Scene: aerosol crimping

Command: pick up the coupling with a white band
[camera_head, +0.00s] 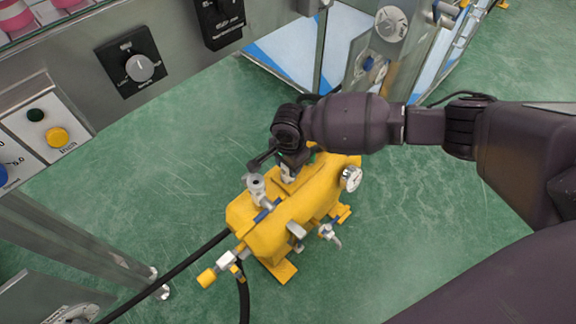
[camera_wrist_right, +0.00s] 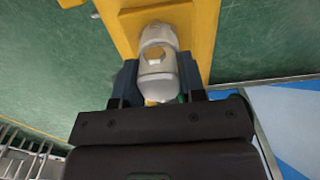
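A yellow tank (camera_head: 290,218) stands on the green floor. My right gripper (camera_head: 289,160) reaches down to its top from the right in the head view. In the right wrist view, the coupling (camera_wrist_right: 158,62), a pale grey-white cylinder with a lighter band, lies between the two dark fingers of my right gripper (camera_wrist_right: 158,80). Both fingers appear to touch its sides, against the yellow surface behind. In the head view the grey coupling (camera_head: 288,173) shows only partly under the gripper. My left gripper is not in view.
A grey fitting (camera_head: 257,188), a pressure gauge (camera_head: 351,179) and a small valve (camera_head: 330,234) stick out from the tank. A black hose (camera_head: 190,262) runs from it to the lower left. A control panel (camera_head: 130,68) stands at upper left.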

